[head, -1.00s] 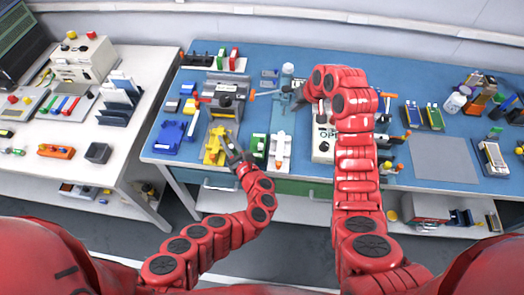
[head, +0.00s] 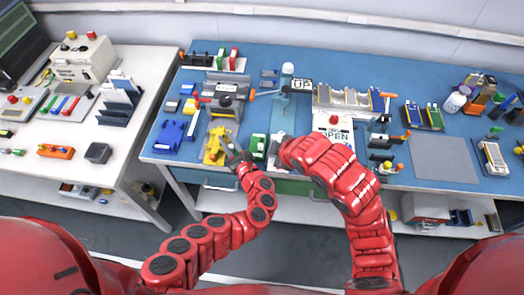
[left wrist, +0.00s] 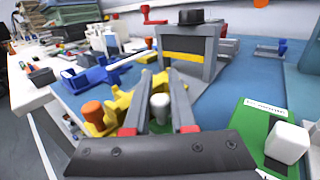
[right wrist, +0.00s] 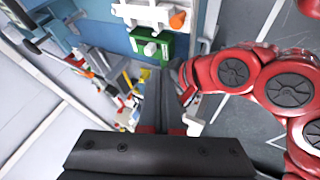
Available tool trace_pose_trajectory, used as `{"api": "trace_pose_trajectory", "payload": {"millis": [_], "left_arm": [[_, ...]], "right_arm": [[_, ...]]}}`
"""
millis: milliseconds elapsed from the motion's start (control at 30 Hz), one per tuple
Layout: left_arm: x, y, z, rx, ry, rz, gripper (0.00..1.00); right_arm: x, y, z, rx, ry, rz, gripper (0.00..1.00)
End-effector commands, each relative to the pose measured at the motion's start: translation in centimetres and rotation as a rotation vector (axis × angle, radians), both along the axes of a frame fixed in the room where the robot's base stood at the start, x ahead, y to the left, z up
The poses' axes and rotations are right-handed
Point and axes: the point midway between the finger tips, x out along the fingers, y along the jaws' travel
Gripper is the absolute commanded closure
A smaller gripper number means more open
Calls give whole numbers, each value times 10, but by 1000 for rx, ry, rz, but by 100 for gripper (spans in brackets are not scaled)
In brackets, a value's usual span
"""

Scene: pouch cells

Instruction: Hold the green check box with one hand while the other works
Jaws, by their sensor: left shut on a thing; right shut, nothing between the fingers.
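The green check box (head: 258,147) stands near the front edge of the blue bench; it also shows in the left wrist view (left wrist: 262,125) with a white block on it, and in the right wrist view (right wrist: 150,43). My left gripper (head: 232,148) is left of it, apart from it, at the yellow fixture (head: 214,146). In the left wrist view its fingers are shut on a pale rounded knob (left wrist: 160,106) in front of the yellow fixture (left wrist: 115,106).
A grey press (head: 228,97) stands behind the yellow fixture, with a blue fixture (head: 170,136) to the left. A white box marked OPEN (head: 334,122) is right of centre. A grey mat (head: 444,160) lies clear at the right.

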Motion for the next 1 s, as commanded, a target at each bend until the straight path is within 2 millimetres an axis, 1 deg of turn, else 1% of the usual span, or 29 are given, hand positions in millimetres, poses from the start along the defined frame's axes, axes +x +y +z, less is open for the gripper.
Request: {"api": "trace_pose_trajectory", "payload": {"millis": [233,367,567,667,733,800,900,1000], "left_arm": [[0,0,0,0,0,0,100],[0,0,0,0,0,0,100],[0,0,0,0,0,0,100],[0,0,0,0,0,0,100],[0,0,0,0,0,0,100],[0,0,0,0,0,0,100],[0,0,0,0,0,0,100],[0,0,0,0,0,0,100]], "right_arm": [[2,1,0,4,-1,-1,100],[6,3,-2,9,-9,-1,100],[13,8,-11,13,-10,-2,100],[12,10,-21,6,5,-3,100],[20,15,-36,-1,10,0,100],[29,19,-46,-1,4,-2,100],[37,25,-60,0,6,-3,100],[44,29,-69,1,6,-3,100]]}}
